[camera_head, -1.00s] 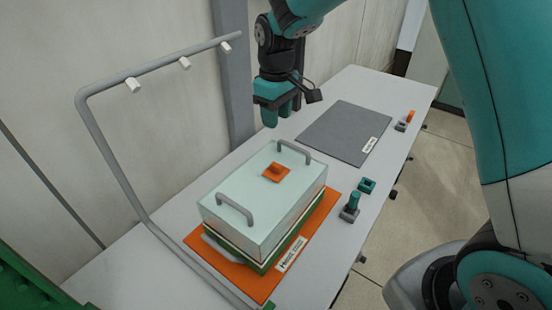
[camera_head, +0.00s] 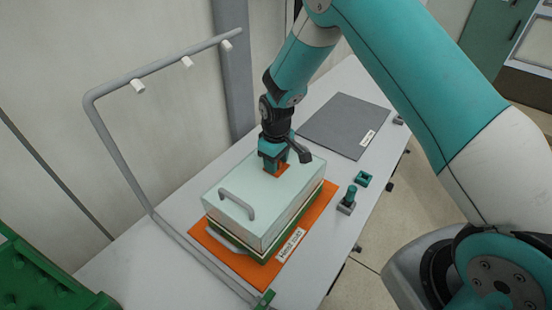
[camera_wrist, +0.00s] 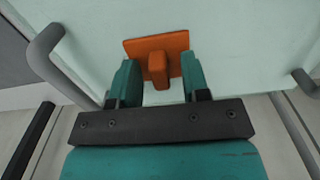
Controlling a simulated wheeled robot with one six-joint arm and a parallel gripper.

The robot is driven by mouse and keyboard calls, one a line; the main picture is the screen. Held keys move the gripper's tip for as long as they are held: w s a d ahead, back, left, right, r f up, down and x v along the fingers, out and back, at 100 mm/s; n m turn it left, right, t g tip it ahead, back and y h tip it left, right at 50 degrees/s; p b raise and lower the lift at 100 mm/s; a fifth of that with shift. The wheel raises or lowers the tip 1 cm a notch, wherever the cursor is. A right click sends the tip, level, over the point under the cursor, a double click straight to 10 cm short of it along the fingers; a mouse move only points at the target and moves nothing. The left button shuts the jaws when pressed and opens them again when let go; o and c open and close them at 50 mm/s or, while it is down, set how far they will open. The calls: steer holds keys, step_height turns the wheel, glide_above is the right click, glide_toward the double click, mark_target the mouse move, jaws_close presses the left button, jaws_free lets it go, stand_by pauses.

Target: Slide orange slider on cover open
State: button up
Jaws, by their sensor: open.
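The pale cover (camera_head: 262,205) sits on a green-based box on an orange mat. The orange slider (camera_wrist: 157,65) is a square plate with a raised knob on the cover's top. In the head view only a bit of the slider (camera_head: 284,168) shows beside my fingers. My gripper (camera_head: 272,168) is low over the cover at the slider. In the wrist view my gripper's two teal fingers (camera_wrist: 158,82) are apart, one on each side of the knob, with gaps between. I cannot tell how far the fingertips are from the cover's surface.
Two grey handles stand up from the cover; the near one (camera_head: 238,204) is clear of my gripper. A grey pipe frame (camera_head: 110,150) with white nozzles stands left. A grey mat (camera_head: 342,125) lies behind. A teal-knobbed fitting (camera_head: 348,200) stands right of the box.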

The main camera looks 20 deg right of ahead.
mark_target(263, 182)
steer(key=shift+c, duration=0.2)
jaws_close()
steer(key=s+a, duration=0.1)
steer(key=s+a+b, duration=0.1)
steer(key=a, duration=0.1)
steer(key=s+a, duration=0.1)
steer(key=a, duration=0.1)
steer(key=shift+s+a, duration=0.15)
steer(key=shift+s, duration=0.1)
steer(key=shift+o, duration=0.2)
jaws_free()
steer(key=shift+r, duration=0.15)
step_height(263, 182, up, 17)
steer(key=b, duration=0.4)
